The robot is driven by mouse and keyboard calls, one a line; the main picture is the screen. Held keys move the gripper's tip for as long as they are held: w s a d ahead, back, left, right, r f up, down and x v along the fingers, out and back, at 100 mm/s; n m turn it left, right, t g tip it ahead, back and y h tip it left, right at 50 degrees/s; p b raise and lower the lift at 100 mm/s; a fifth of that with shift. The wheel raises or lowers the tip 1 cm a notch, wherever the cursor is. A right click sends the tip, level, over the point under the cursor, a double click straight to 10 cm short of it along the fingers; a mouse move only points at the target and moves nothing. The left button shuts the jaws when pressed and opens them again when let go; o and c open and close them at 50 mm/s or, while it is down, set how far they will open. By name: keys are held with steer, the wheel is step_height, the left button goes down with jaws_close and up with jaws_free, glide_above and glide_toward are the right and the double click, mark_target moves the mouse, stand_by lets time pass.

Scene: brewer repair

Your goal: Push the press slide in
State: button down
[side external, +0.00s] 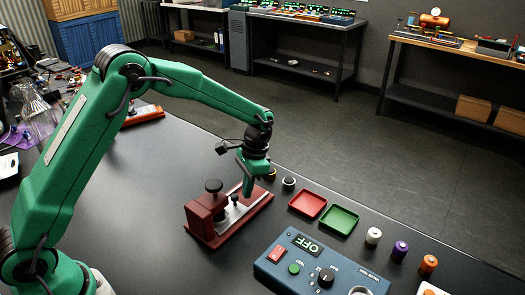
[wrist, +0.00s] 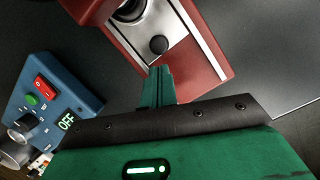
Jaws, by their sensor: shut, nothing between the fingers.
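The red press (side external: 228,216) stands on the dark table, with a black knob on top of its raised block. Its metal slide (side external: 230,214) runs along the base and carries a small black knob (side external: 234,198). In the wrist view the slide shows as a pale strip with the round black knob (wrist: 159,44) near its end. My green gripper (side external: 248,190) points down over the outer end of the press base. In the wrist view its fingers (wrist: 160,76) are shut and empty, just behind the slide's end. I cannot tell whether they touch it.
A blue control box (side external: 322,266) reading OFF stands at the front right; it also shows in the wrist view (wrist: 62,95). A red tray (side external: 307,204) and a green tray (side external: 339,220) lie to the right. Several small capped cylinders (side external: 400,250) line the table's edge.

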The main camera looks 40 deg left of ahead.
steer(key=shift+w+d, duration=0.25)
steer(key=shift+w, duration=0.2)
steer(key=shift+w+d+r, duration=0.25)
steer(key=shift+w+r, duration=0.05)
steer(key=shift+w, duration=0.25)
steer(key=shift+w+d+r, duration=0.25)
steer(key=shift+w+r, duration=0.05)
steer(key=shift+w, duration=0.2)
steer(key=v, duration=0.9)
steer(key=shift+d, duration=0.3)
steer(key=shift+s, duration=0.1)
